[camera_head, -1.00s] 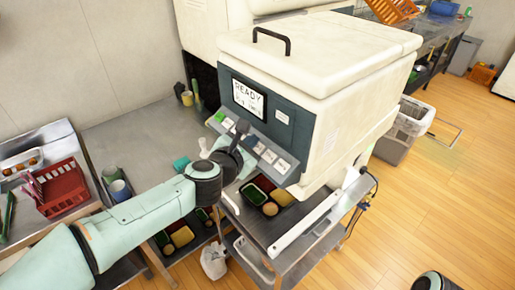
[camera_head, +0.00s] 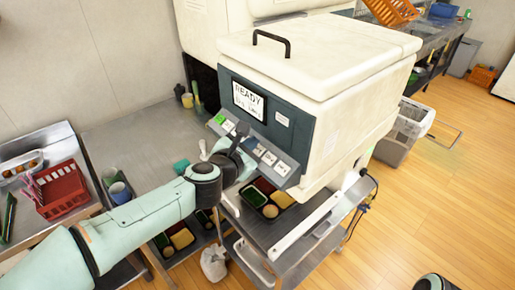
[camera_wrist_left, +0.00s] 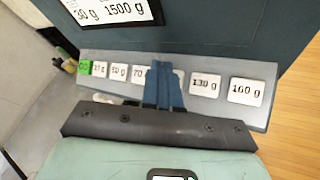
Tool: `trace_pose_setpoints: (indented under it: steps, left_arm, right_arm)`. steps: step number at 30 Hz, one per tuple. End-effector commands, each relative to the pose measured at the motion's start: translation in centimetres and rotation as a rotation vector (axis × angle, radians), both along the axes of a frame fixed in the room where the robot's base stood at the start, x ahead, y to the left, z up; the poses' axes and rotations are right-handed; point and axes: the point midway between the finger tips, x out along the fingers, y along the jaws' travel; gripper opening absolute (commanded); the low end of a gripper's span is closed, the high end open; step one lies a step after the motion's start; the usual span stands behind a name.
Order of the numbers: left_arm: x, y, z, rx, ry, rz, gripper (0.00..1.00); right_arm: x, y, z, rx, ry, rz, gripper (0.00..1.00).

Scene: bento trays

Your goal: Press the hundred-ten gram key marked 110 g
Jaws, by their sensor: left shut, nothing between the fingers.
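The machine's sloped key panel (camera_head: 262,144) carries a row of keys below its display (camera_head: 248,99). In the left wrist view the row runs from a green key (camera_wrist_left: 84,67) past white keys marked 50 g (camera_wrist_left: 118,72) and 70 g (camera_wrist_left: 139,73) to 130 g (camera_wrist_left: 206,83) and the last key at right (camera_wrist_left: 246,91). My left gripper (camera_wrist_left: 165,72) is shut and empty in front of the gap between 70 g and 130 g, hiding most of the key there. Its mark cannot be read, nor whether the fingertips touch it. The left gripper also shows at the panel in the head view (camera_head: 241,131).
Below the panel stands a tray with coloured food compartments (camera_head: 252,196) on a metal cart. A red basket (camera_head: 62,191) and cups (camera_head: 119,192) stand at the left. A grey bin (camera_head: 405,130) stands on the floor at right.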

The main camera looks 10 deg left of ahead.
Motion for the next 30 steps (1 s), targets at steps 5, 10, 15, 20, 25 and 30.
trace_pose_setpoints:
  steps: [5,10,15,20,25,30]
  left_arm:
    - [0.0,0.0,0.0,0.0,0.0,0.0,0.0]
    - [0.0,0.0,0.0,0.0,0.0,0.0,0.0]
    - [0.0,0.0,0.0,0.0,0.0,0.0,0.0]
    - [0.0,0.0,0.0,0.0,0.0,0.0,0.0]
    - [0.02,-0.02,-0.06,0.0,0.0,0.0,0.0]
    - [0.21,-0.18,-0.6,0.0,0.0,0.0,0.0]
  right_arm:
    - [-0.01,0.0,0.0,0.0,0.0,0.0,0.43]
    - [0.0,0.0,0.0,0.0,0.0,0.0,0.43]
    - [-0.01,0.0,0.0,0.0,0.0,0.0,0.43]
    - [0.0,0.0,0.0,0.0,0.0,0.0,0.43]
    - [-0.02,0.0,-0.06,0.0,0.0,0.0,0.43]
    - [-0.22,0.01,-0.52,0.0,0.002,0.0,0.43]
